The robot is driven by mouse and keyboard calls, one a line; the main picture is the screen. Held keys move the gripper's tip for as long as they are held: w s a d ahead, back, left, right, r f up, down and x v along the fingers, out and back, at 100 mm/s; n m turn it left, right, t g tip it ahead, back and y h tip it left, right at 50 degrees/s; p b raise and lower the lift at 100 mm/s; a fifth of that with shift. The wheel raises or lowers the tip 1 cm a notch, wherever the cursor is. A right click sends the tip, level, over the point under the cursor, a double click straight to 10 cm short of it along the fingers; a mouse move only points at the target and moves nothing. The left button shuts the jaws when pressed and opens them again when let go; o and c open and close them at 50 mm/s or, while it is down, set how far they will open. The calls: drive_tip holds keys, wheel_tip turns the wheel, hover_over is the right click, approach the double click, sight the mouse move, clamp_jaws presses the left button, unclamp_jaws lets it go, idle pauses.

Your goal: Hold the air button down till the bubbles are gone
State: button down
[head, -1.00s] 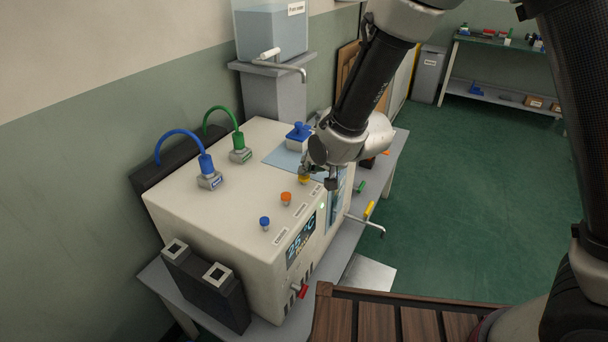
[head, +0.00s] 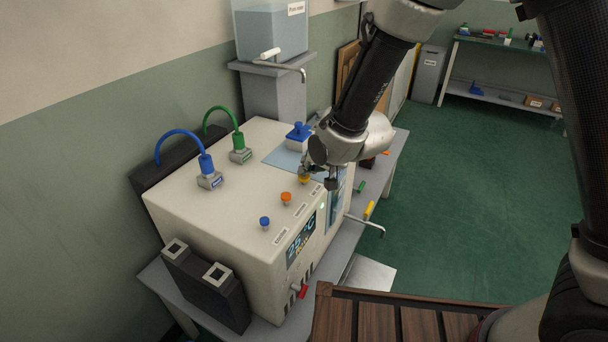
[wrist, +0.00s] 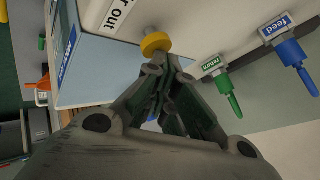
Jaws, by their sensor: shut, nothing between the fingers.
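The yellow button (head: 304,180) sits on the top of the cream machine (head: 190,215), at the far end of a row with an orange and a blue button. In the wrist view the yellow button (wrist: 155,43) is beside a white label (wrist: 110,14) whose visible part reads "r out". My gripper (head: 307,172) is shut and empty, its tips right at the yellow button. The wrist view shows the closed fingertips (wrist: 158,66) against or just short of the button; I cannot tell whether it is pressed. The blue-tinted window (head: 337,204) is partly hidden by my gripper; no bubbles can be made out.
The orange button (head: 286,198) and blue button (head: 265,222) stand nearby. Blue (head: 207,165) and green (head: 239,142) hose connectors rise behind. A water tank (head: 272,32) stands at the back.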

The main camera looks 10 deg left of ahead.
idle(0.4)
drive_tip(key=shift+r, duration=0.9)
wheel_tip(320, 180, up, 5)
idle(0.6)
